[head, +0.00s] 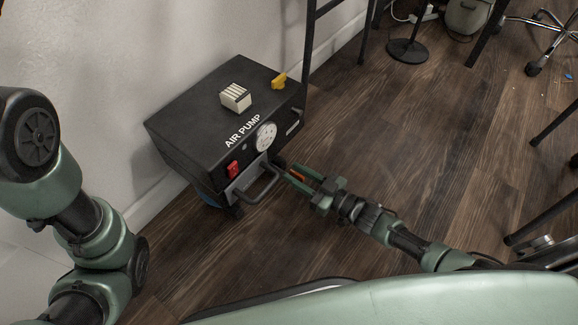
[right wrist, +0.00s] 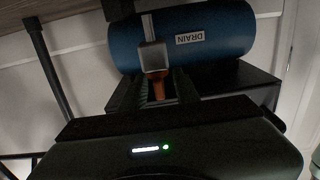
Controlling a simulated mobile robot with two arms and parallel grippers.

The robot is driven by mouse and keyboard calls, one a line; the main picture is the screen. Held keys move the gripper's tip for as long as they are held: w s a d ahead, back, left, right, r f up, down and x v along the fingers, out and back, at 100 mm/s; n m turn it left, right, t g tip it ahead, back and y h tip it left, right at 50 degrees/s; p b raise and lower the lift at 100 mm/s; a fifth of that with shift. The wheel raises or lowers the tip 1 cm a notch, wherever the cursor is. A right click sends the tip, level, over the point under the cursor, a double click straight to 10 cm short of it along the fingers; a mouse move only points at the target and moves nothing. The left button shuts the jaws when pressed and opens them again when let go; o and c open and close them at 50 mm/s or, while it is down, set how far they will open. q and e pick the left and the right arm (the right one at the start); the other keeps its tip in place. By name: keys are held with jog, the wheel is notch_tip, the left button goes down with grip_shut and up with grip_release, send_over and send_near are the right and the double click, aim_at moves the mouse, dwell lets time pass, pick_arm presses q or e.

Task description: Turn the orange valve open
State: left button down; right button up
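The orange valve (head: 297,175) is a small lever low at the front right of the black air pump (head: 200,124). In the right wrist view the valve (right wrist: 158,87) hangs below a grey metal fitting (right wrist: 152,55) in front of the blue tank (right wrist: 225,35), by the DRAIN label. My right gripper (head: 300,178) reaches in from the right with its fingers apart on either side of the valve. A gap shows beside the valve, so it does not look clamped. The left arm is at the left edge; its gripper is out of view.
The pump carries a red switch (head: 232,169), a round gauge (head: 266,136), a front handle (head: 262,189), a yellow knob (head: 279,81) and a white ribbed block (head: 235,97). The wall is close behind. The wooden floor (head: 420,150) to the right is mostly clear.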

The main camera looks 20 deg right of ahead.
jog(key=p+v, duration=0.1)
jog(key=v, duration=0.3)
jog(key=shift+s+d+p, duration=0.25)
jog(key=shift+s+p, duration=0.05)
